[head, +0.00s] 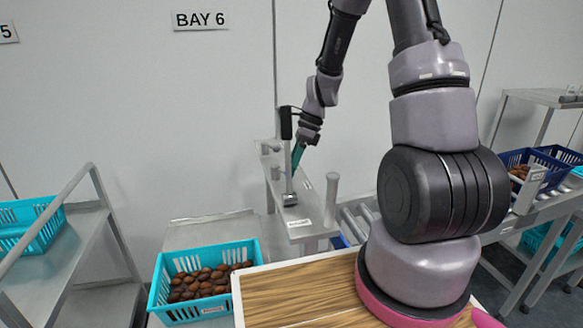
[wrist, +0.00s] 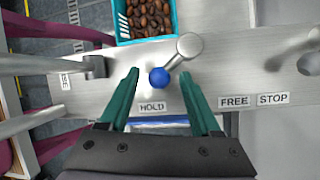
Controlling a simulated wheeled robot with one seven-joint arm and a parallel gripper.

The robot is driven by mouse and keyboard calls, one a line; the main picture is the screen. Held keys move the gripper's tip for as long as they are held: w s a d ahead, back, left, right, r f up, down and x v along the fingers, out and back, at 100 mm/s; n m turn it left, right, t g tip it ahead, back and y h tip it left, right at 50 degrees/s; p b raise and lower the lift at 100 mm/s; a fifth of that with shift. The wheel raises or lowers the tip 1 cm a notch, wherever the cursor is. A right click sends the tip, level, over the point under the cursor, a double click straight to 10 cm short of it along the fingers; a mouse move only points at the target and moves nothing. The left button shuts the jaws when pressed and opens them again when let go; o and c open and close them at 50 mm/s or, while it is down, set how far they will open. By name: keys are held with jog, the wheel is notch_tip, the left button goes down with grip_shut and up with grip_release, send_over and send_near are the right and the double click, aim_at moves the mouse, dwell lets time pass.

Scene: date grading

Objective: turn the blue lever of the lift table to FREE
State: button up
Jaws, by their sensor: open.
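The blue lever shows in the wrist view as a blue ball knob (wrist: 159,77) on a short arm from a round metal pivot (wrist: 190,46). Its knob points toward the HOLD label (wrist: 152,107). The FREE label (wrist: 234,101) lies to the right, with the STOP label (wrist: 273,99) beyond it. My gripper (wrist: 160,75) is open, with one green finger on each side of the knob and gaps visible. In the head view my gripper (head: 297,155) is above the grey panel (head: 312,226); the knob cannot be made out there.
A metal post with a square base (wrist: 95,67) stands left of the lever, and a round post (wrist: 309,64) stands at the right. A turquoise crate (head: 207,249) of dates sits beside the panel. A wooden-topped table (head: 290,297) is in front, and a roller conveyor (head: 353,221) is behind.

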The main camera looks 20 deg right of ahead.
grip_shut()
jog(key=n, duration=0.2)
jog(key=w+n+g, duration=0.1)
jog(key=n, duration=0.1)
jog(key=w+d+n+g+h, duration=0.1)
jog(key=n, duration=0.1)
jog(key=shift+w+d, duration=0.1)
jog(key=shift+w, duration=0.15)
jog(key=w+n+h, duration=0.1)
jog(key=n, duration=0.1)
jog(key=w+n+g, duration=0.1)
jog(key=n, duration=0.1)
jog(key=shift+w+n+h, duration=0.1)
jog(key=shift+n+h, duration=0.2)
jog(key=shift+h, duration=0.1)
jog(key=w+n+h, duration=0.1)
jog(key=n, duration=0.1)
jog(key=w+a+n+h, duration=0.1)
jog(key=n, duration=0.2)
jog(key=shift+w+g, duration=0.1)
jog(key=shift+g, duration=0.3)
jog(key=shift+w+a+n+h, duration=0.25)
jog(key=shift+n+h, duration=0.1)
jog(key=shift+n, duration=0.4)
jog(key=shift+w+a+n+h, duration=0.2)
jog(key=shift+n+h, duration=0.1)
jog(key=shift+n, duration=0.4)
jog(key=shift+w+a+n+h, duration=0.15)
jog(key=shift+a+n+h, duration=0.15)
jog(key=shift+n, duration=0.45)
